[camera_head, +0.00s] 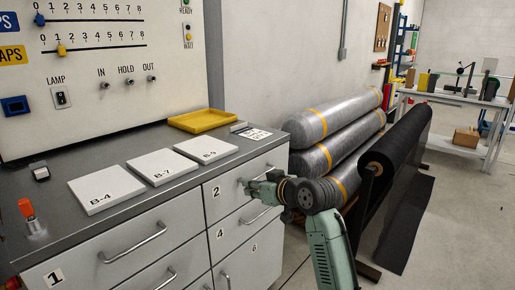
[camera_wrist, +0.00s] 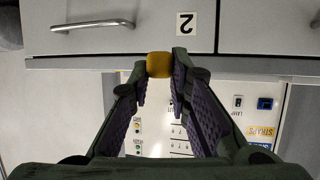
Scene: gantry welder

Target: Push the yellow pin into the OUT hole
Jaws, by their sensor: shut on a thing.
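My gripper (camera_head: 246,186) is in front of the cabinet drawer marked 2, well below and to the right of the panel's holes. In the wrist view, its two fingertips are shut on a yellow block-like end, taken to be the yellow pin (camera_wrist: 159,65). The rest of the pin is hidden, and I cannot make it out in the head view. The OUT hole (camera_head: 152,79) is the rightmost of three small sockets on the white panel (camera_head: 90,115), beside the HOLD hole (camera_head: 130,82) and the IN hole (camera_head: 105,85). No pin shows in them.
The grey counter (camera_head: 55,170) holds white plates B-4 (camera_head: 105,188), B-7 (camera_head: 161,167) and B-9 (camera_head: 206,151), a yellow tray (camera_head: 202,120) and an orange-topped item (camera_head: 27,210). Drawer handles (camera_head: 133,244) stick out. Wrapped rolls (camera_head: 320,120) and a black roll (camera_head: 400,150) stand right.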

